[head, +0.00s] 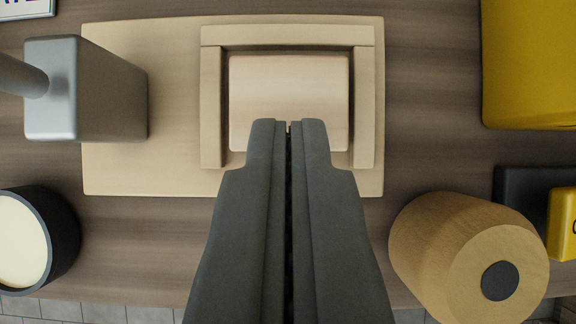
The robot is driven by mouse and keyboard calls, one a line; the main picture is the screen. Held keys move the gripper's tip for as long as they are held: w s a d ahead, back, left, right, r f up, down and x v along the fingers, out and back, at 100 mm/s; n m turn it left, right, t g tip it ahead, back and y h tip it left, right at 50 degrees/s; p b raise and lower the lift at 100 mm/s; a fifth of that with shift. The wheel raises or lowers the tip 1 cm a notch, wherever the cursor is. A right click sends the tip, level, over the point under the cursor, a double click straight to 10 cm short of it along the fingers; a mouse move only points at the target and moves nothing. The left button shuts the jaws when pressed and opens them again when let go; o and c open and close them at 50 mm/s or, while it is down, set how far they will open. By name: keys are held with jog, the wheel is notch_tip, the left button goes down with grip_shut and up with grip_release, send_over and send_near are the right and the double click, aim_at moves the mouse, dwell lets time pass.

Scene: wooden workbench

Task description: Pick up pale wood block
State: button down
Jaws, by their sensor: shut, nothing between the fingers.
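The pale wood block (288,88) is a light, square-topped piece in the upper middle of the head view. It sits inside a three-sided wooden frame (287,35), which has walls at the back, left and right. The frame stands on a flat pale wooden board (150,170). My gripper (288,127) is shut and empty. Its dark fingertips overlap the block's near edge in the picture and hide part of it. I cannot tell how far above the block they are.
A grey metal block with a rod (110,95) overlaps the board's left end in the picture. A dark cup with cream contents (62,235) is at lower left. A brown paper roll (440,245) is at lower right. Yellow objects (530,65) line the right side. The workbench (430,130) shows bare between.

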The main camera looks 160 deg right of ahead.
jog(key=shift+w+a, duration=0.25)
jog(key=shift+w, duration=0.75)
jog(key=shift+s+f, duration=0.1)
jog(key=shift+f, duration=0.7)
jog(key=shift+s+f, duration=0.1)
jog(key=shift+f, duration=0.05)
jog(key=s, duration=0.2)
jog(key=s+d, duration=0.1)
jog(key=s, duration=0.2)
jog(key=s+d, duration=0.1)
jog(key=s, duration=0.2)
jog(key=shift+s+d, duration=0.25)
jog(key=shift+r, duration=0.25)
jog(key=shift+r, duration=0.5)
jog(key=shift+w+r, duration=0.2)
jog(key=s+d, duration=0.3)
jog(key=s, duration=0.8)
jog(key=shift+s+d, duration=0.15)
jog(key=shift+s, duration=0.25)
